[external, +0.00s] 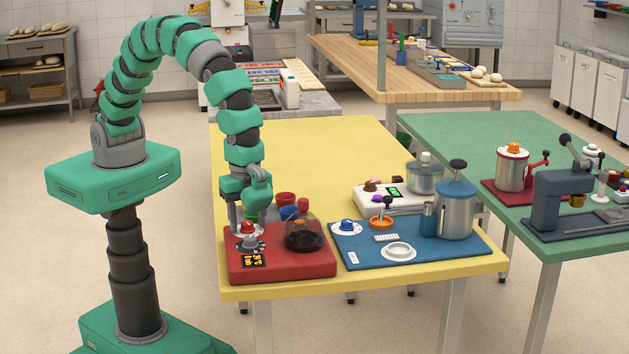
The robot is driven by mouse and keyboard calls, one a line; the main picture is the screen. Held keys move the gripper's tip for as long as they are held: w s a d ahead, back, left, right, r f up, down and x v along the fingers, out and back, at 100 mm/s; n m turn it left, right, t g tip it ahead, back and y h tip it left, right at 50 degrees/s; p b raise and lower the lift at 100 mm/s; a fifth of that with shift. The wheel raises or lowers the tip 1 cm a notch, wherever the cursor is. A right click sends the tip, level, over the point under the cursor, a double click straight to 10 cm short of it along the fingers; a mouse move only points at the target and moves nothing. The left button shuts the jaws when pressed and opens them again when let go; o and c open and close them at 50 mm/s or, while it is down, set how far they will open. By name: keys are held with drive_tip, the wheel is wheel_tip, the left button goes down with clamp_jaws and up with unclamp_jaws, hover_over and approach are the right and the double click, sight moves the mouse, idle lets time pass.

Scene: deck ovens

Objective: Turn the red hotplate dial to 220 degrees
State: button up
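The red hotplate (312,266) lies at the near left corner of the yellow table. On its left side are a red-topped knob (247,228) on a pale base and, just in front, a grey knob (250,243). A small black display (254,261) with orange characters sits at the front; I cannot read its figures surely. My gripper (247,219) points down right over the red-topped knob. Its fingers are small and partly overlapped here, so I cannot tell whether they touch the knob or how far they are open. A glass pot (303,235) of dark liquid stands on the hotplate's right side.
Red (285,198) and blue (289,213) cups stand close behind the hotplate. To the right, a blue board (450,252) carries a blue knob, an orange part and a steel canister (456,210). A white appliance (385,201) stands behind. The yellow table's far part is clear.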

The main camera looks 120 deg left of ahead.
wheel_tip(320, 180, up, 14)
drive_tip(key=shift+f, duration=0.15)
idle(0.6)
wheel_tip(320, 180, up, 14)
drive_tip(key=n+t, duration=0.2)
drive_tip(key=t, duration=0.2)
hover_over(248, 223)
drive_tip(key=a, duration=0.3)
wheel_tip(248, 223, up, 13)
drive_tip(key=s+a+n+t, duration=0.1)
drive_tip(key=s+a+t, duration=0.2)
drive_tip(key=t, duration=0.1)
drive_tip(key=s+a+r+n+t, duration=0.1)
drive_tip(key=s+a+r+t, duration=0.1)
drive_tip(key=s+r, duration=0.4)
drive_tip(key=s+a+r+n+t, duration=0.1)
drive_tip(key=s+r+t, duration=0.4)
drive_tip(key=r, duration=1)
drive_tip(key=shift+s+a+n, duration=0.3)
drive_tip(key=shift+s+a, duration=0.1)
drive_tip(key=shift+s, duration=0.45)
